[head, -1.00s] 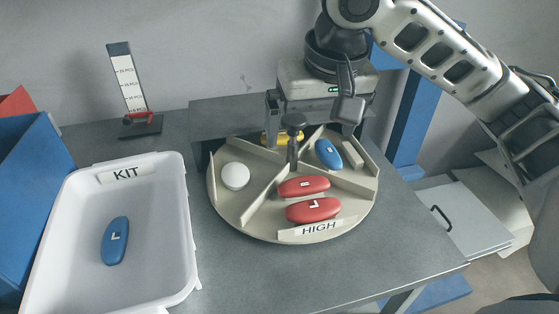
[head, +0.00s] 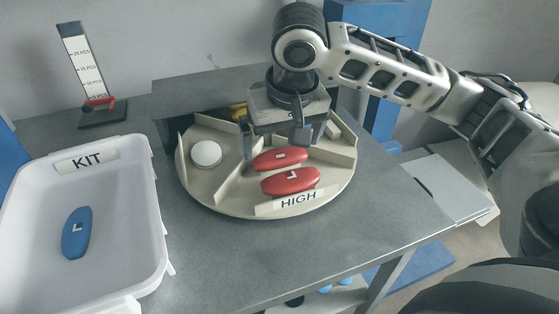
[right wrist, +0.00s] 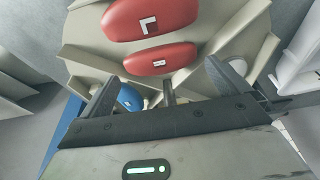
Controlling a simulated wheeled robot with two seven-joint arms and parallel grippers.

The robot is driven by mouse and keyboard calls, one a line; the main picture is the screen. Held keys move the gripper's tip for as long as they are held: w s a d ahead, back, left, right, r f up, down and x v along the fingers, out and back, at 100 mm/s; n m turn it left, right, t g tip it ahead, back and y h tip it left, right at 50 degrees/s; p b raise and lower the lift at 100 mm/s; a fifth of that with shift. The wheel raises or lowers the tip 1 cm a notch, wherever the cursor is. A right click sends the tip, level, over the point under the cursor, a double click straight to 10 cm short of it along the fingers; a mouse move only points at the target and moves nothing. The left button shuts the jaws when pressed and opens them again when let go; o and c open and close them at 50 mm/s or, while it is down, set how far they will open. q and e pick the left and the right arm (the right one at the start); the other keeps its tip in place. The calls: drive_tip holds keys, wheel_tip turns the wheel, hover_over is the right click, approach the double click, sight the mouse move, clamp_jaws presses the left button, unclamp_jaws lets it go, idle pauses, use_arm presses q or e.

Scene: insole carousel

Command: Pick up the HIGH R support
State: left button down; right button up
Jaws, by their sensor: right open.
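The HIGH R support (head: 279,159) is a red oval pad with a small white letter mark, lying in the HIGH compartment of the round beige carousel (head: 212,196). A second red support marked L (head: 290,181) lies just in front of it. In the right wrist view, the HIGH R support (right wrist: 160,60) lies just beyond the fingertips, with the L one (right wrist: 148,18) farther out. My right gripper (head: 273,143) is open and empty, pointing down at the rear side of the HIGH R support. Its fingers (right wrist: 163,85) also show in the wrist view. My left gripper is out of view.
Carousel divider walls rise beside the supports. A blue support (right wrist: 130,97) is partly hidden by my gripper. A white round piece (head: 207,154) lies in the left compartment. The white KIT tray (head: 140,220) at left holds a blue L support (head: 77,232). A gauge stand (head: 82,60) is behind.

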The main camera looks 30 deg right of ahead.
sight(284, 157)
drive_tip(key=x, duration=0.2)
drive_tip(key=shift+f, duration=0.4)
drive_tip(key=c, duration=0.6)
drive_tip(key=shift+c, duration=0.2)
drive_tip(key=shift+r, duration=0.2)
